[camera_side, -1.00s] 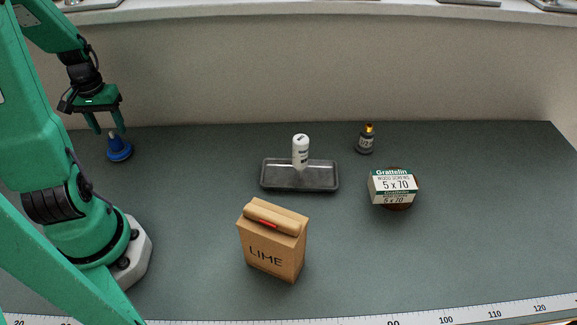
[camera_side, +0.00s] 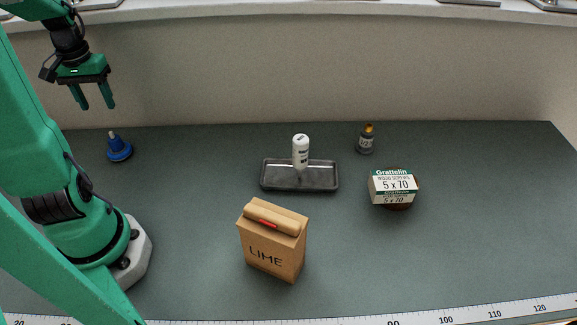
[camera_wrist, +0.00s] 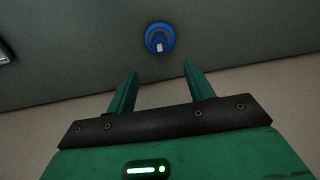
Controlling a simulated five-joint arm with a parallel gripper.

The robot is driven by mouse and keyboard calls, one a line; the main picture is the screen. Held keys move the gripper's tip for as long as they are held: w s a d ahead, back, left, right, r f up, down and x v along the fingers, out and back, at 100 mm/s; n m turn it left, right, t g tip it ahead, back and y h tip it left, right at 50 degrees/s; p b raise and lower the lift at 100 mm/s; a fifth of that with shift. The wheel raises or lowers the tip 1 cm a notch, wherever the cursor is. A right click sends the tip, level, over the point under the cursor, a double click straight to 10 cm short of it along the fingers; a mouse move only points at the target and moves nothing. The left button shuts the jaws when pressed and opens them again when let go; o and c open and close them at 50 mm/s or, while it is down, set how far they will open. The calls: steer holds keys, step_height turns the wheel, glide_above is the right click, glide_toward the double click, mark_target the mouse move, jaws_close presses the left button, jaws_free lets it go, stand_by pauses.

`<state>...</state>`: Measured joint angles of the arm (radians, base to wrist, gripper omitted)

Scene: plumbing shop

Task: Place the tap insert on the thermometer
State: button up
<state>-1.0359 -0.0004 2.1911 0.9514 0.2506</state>
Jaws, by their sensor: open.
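The blue piece with a stepped round body and a short pale stem, which I take as the tap insert (camera_side: 119,150), stands upright on the bench at the left. It also shows in the wrist view (camera_wrist: 160,38), beyond the fingertips. My gripper (camera_side: 97,107) is open and empty, in the air above the insert and slightly left of it, clear of it. A round brown disc (camera_side: 402,206) at the right, mostly hidden under a screw box (camera_side: 393,183), may be the thermometer; I cannot tell for sure.
A dark tray (camera_side: 325,184) holds a white cylinder (camera_side: 301,152) at the centre. A small dark bottle (camera_side: 366,142) with an orange top stands behind the screw box. A LIME bag (camera_side: 272,244) stands in front. A wall rises behind. The bench between insert and tray is clear.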

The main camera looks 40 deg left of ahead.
steer(key=w+d+r+m+t+y, duration=0.1)
steer(key=w+d+r+m, duration=0.2)
steer(key=d, duration=0.4)
steer(key=w+d+r+m+t, duration=0.1)
steer(key=w+d+r, duration=0.25)
steer(key=d, duration=0.25)
steer(key=d+r+m+t, duration=0.1)
steer(key=d+m, duration=0.1)
steer(key=d, duration=0.5)
steer(key=d+r+m+t+h, duration=0.1)
steer(key=d+r+m+t, duration=0.1)
steer(key=d, duration=0.5)
steer(key=shift+s+d+m+t, duration=0.3)
steer(key=shift+d+m, duration=0.1)
steer(key=shift+m, duration=0.1)
